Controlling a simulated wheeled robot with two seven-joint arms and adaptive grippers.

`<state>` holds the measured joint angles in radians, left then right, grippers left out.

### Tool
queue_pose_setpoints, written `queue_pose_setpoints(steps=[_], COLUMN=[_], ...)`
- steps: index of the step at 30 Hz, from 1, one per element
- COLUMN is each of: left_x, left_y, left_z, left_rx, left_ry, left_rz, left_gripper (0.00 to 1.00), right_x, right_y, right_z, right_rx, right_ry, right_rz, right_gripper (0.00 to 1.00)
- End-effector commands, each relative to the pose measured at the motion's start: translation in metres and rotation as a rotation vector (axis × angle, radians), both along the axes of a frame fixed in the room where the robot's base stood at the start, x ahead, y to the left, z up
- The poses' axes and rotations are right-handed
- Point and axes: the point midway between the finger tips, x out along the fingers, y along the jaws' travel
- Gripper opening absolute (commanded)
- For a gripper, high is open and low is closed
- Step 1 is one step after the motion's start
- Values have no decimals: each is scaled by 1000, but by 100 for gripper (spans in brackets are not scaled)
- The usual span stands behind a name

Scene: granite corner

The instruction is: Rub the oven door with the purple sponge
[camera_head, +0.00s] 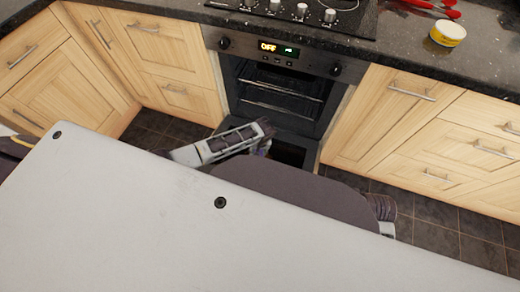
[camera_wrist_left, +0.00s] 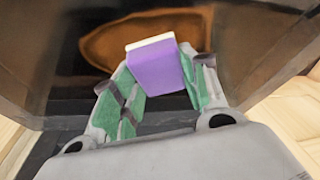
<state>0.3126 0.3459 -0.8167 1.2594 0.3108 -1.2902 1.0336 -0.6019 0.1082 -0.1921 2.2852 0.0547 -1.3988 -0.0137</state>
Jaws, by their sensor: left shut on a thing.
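The purple sponge (camera_wrist_left: 155,68), with a pale top edge, is between the green-padded fingers of my left gripper (camera_wrist_left: 158,90) in the left wrist view. The gripper is shut on it. Beyond the sponge is the dark glass of the oven door (camera_wrist_left: 225,58), with a brownish-orange patch on it. I cannot tell whether the sponge touches the glass. In the head view the oven door (camera_head: 290,151) hangs open, and my left gripper (camera_head: 265,147) is over it, partly hidden behind my own body. My right gripper is not seen.
The oven (camera_head: 275,90) is open, with racks inside and a lit control panel above. Wooden drawers (camera_head: 165,85) flank it on both sides. The dark countertop (camera_head: 420,52) holds a yellow round container (camera_head: 447,34) and red utensils (camera_head: 425,5). Dark floor tiles (camera_head: 445,215) show at the right.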

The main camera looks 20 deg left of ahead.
Motion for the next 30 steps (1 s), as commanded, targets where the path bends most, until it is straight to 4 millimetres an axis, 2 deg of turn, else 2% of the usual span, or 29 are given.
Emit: queue_pose_setpoints(steps=[12, 30], left_x=[-1, -1], left_y=[24, 30], left_z=[0, -1], left_rx=[1, 1], left_ry=[1, 0], left_rz=[1, 0], left_gripper=[25, 25], right_x=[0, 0], right_y=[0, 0], right_z=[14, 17], right_rx=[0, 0], right_ry=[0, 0], right_rz=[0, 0], right_gripper=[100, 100])
